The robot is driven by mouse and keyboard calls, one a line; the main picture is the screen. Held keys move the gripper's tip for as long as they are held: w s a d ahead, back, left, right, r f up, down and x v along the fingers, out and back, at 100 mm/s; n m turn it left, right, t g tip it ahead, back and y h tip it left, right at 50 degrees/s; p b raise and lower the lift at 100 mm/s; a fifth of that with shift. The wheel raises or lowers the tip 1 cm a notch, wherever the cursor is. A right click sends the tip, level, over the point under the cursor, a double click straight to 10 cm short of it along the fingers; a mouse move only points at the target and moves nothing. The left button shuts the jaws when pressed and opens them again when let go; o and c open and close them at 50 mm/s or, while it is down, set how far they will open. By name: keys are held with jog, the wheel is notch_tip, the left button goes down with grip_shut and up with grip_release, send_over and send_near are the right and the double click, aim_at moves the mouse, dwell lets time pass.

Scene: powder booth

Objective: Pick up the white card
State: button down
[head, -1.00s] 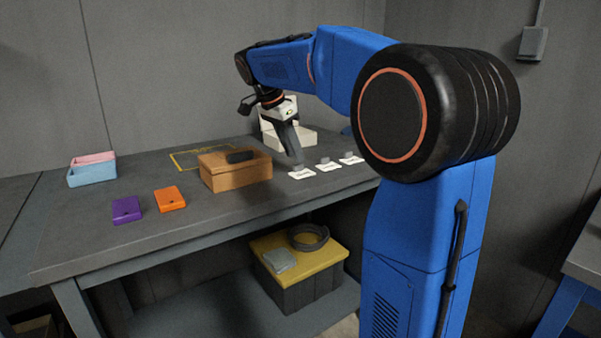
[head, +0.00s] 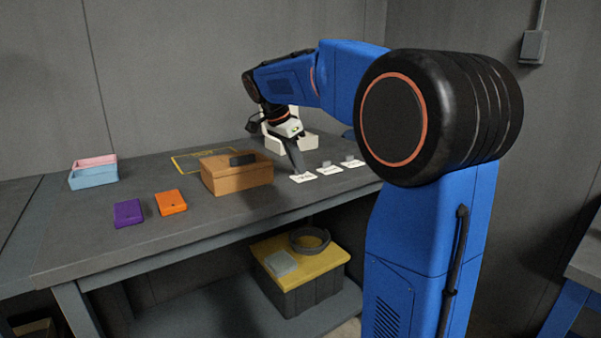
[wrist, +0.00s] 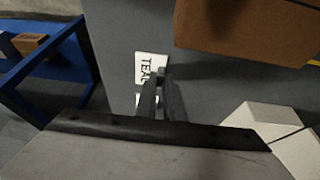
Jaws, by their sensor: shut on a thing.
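Three white cards lie in a row near the right end of the bench, each with a small grey piece at its back edge. The white card at the left (head: 303,178) is under my gripper (head: 299,170), whose fingers point down at its back edge. In the wrist view this card (wrist: 150,68) reads "TEAL" and lies just beyond the fingertips (wrist: 160,76). My gripper is shut with its fingers close together. It appears to hold the card by its grey piece, which the fingers mostly hide. I see no clear gap under the card.
The middle card (head: 330,171) and right card (head: 353,163) are close by. A brown box (head: 236,180) with a dark block stands left of my gripper. A white container (head: 303,143) stands behind. Purple (head: 128,213) and orange (head: 171,202) pieces and pink-and-blue trays (head: 93,176) are farther left.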

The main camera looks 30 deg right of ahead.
jog(key=shift+r, duration=0.15)
notch_tip(320, 180, up, 10)
dwell(0.4)
dwell(0.4)
